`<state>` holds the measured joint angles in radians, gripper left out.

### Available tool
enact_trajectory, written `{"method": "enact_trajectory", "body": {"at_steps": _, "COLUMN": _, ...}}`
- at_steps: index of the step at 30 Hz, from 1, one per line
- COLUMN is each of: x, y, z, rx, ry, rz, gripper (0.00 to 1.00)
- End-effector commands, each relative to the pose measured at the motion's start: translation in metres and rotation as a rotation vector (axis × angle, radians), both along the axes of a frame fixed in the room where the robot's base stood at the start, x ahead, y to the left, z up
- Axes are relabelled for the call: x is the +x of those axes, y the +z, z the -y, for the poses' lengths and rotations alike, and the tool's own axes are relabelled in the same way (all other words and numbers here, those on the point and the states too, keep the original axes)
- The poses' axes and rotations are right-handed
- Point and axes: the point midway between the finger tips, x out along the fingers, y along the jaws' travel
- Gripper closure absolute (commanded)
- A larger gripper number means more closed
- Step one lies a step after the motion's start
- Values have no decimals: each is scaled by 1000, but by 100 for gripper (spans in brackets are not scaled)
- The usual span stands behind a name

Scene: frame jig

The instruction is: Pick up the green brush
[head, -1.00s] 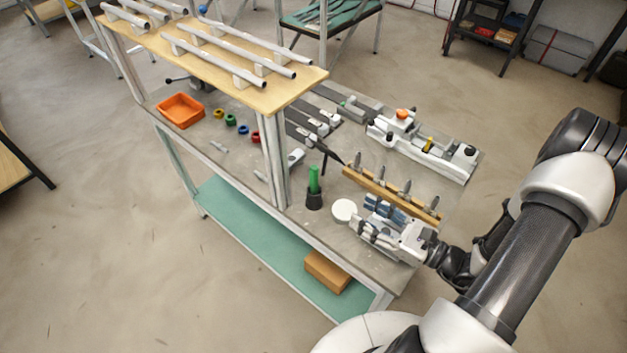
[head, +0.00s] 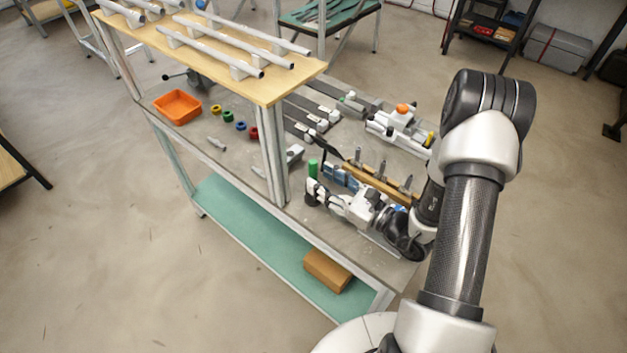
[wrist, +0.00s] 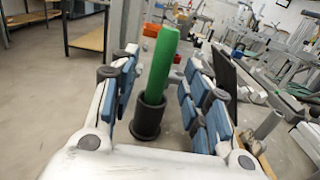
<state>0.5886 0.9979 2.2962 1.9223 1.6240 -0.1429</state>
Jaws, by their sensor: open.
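The green brush (wrist: 162,62) stands upright, tilted slightly, in a black cup (wrist: 148,115) on the grey bench. In the head view the top of the green brush (head: 313,167) shows just beyond my gripper (head: 325,183), which hides most of the cup. In the wrist view my gripper (wrist: 160,100) is open, with one blue-padded finger on each side of the brush and cup. The brush shows between the fingers; I cannot tell how far it lies beyond the fingertips. Nothing is held.
A wooden rack (head: 375,186) with upright grey pegs stands right of my gripper. A bench post (head: 273,160) rises close on the left, under a wooden shelf (head: 290,88). An orange bin (head: 177,107) and several coloured rings lie further left.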

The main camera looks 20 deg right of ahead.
Motion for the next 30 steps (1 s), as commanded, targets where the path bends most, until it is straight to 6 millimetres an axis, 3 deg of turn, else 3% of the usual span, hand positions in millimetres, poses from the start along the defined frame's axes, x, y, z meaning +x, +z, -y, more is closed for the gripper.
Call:
{"method": "enact_trajectory", "body": {"at_steps": 7, "x": 29, "y": -2, "z": -20, "rx": -1, "ry": 5, "rz": 2, "gripper": 57}}
{"method": "enact_trajectory", "body": {"at_steps": 16, "x": 33, "y": -1, "z": -22, "rx": 0, "ry": 1, "rz": 0, "gripper": 57}}
{"method": "enact_trajectory", "body": {"at_steps": 30, "x": 33, "y": -1, "z": -22, "rx": 0, "ry": 1, "rz": 0, "gripper": 88}}
